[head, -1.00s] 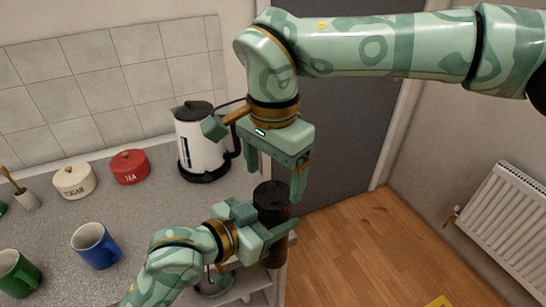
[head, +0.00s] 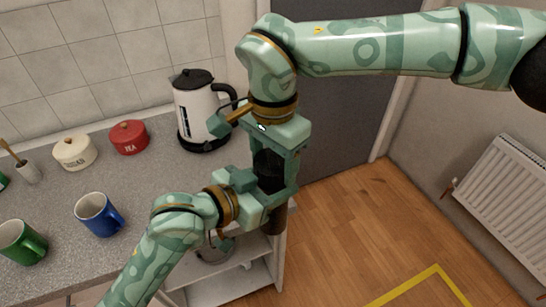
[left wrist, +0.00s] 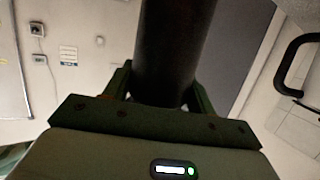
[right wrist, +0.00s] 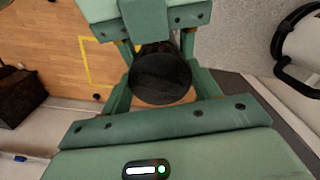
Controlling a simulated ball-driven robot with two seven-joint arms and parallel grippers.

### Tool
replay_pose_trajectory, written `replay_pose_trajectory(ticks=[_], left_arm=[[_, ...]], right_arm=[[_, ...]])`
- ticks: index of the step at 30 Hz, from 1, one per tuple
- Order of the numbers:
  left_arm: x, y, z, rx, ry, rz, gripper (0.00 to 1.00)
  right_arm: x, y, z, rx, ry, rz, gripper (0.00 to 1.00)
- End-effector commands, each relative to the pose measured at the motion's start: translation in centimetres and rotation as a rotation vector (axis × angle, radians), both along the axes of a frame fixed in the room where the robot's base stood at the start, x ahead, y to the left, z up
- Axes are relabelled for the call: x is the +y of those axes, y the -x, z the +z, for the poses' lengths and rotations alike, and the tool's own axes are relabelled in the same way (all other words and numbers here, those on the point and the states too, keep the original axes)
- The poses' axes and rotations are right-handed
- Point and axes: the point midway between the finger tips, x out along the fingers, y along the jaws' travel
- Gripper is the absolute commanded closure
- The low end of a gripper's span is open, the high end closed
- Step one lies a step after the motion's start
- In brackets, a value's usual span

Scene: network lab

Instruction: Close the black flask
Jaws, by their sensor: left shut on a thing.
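The black flask (head: 279,220) is held upright by my left gripper (head: 262,207). Its fingers are closed around the flask's body, and the dark cylinder also shows between them in the left wrist view (left wrist: 172,50). My right gripper (head: 274,178) points down from above. Its two fingers stand on either side of the flask's dark top (head: 268,165). In the right wrist view, the round black top (right wrist: 160,78) lies between the spread fingers, with a small gap at the left. Whether the top is a separate lid cannot be told.
A white kettle (head: 196,108) stands on the grey counter (head: 150,190), just left of my right gripper. A red tin (head: 128,138), a cream tin (head: 74,153), a blue mug (head: 98,215) and a green mug (head: 20,243) stand further left. Open floor lies to the right.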

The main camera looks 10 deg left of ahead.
Motion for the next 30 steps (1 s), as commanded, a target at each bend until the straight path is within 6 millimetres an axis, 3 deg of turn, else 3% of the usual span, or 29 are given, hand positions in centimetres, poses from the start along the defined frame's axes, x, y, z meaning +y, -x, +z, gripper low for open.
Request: replay_pose_trajectory(ticks=[2, 9, 12, 22, 23, 25, 30], left_arm=[[-0.06, 0.03, 0.15, -0.003, 0.002, -0.002, 1.0], [-0.09, 0.04, 0.15, -0.003, 0.003, -0.003, 1.0], [-0.11, 0.06, 0.15, -0.003, 0.003, -0.003, 1.0], [-0.15, 0.1, 0.14, -0.004, 0.002, -0.004, 1.0], [-0.15, 0.1, 0.14, -0.004, 0.002, -0.004, 1.0], [-0.15, 0.1, 0.15, -0.004, 0.002, -0.004, 1.0], [-0.1, 0.05, 0.15, -0.003, 0.003, -0.003, 1.0]], right_arm=[[0.03, -0.02, 0.04, -0.001, -0.002, -0.07, 0.66], [0.06, -0.01, 0.03, -0.002, -0.001, -0.612, 0.66], [0.08, -0.01, 0.02, -0.003, -0.002, -0.769, 0.66], [0.1, -0.03, 0.03, -0.003, -0.003, -0.842, 0.66], [0.1, -0.03, 0.03, -0.003, -0.003, -0.841, 0.36], [0.1, -0.02, 0.03, -0.003, -0.003, -0.841, 0.17], [0.07, -0.01, 0.01, -0.002, -0.001, -0.841, 0.17]])
